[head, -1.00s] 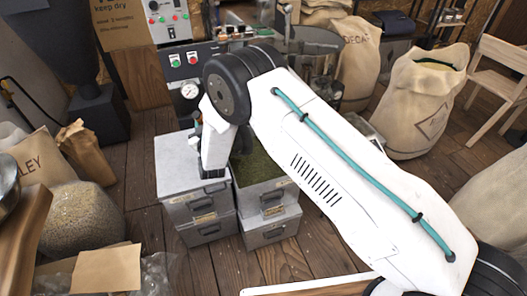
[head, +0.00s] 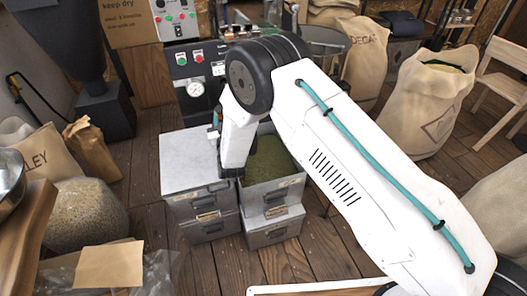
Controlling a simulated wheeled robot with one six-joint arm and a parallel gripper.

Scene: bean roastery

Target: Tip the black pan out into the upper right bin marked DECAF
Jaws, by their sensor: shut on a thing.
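The upper right bin (head: 258,201) is a grey metal box with an open top, filled with greenish beans. Its front label is too small to read. To its left the upper left bin (head: 184,176) has a flat pale top. My white wrist link hangs down over the inner edges of these two upper bins and hides part of both. My gripper cannot be made out behind my arm. The black pan is not visible.
Lower bins (head: 262,236) stand under the upper ones. A control panel with a gauge (head: 195,90) is behind. Sacks (head: 432,100) and a wooden chair (head: 497,85) stand at right. A worktop edge (head: 30,225) is at near left. Floor shows between.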

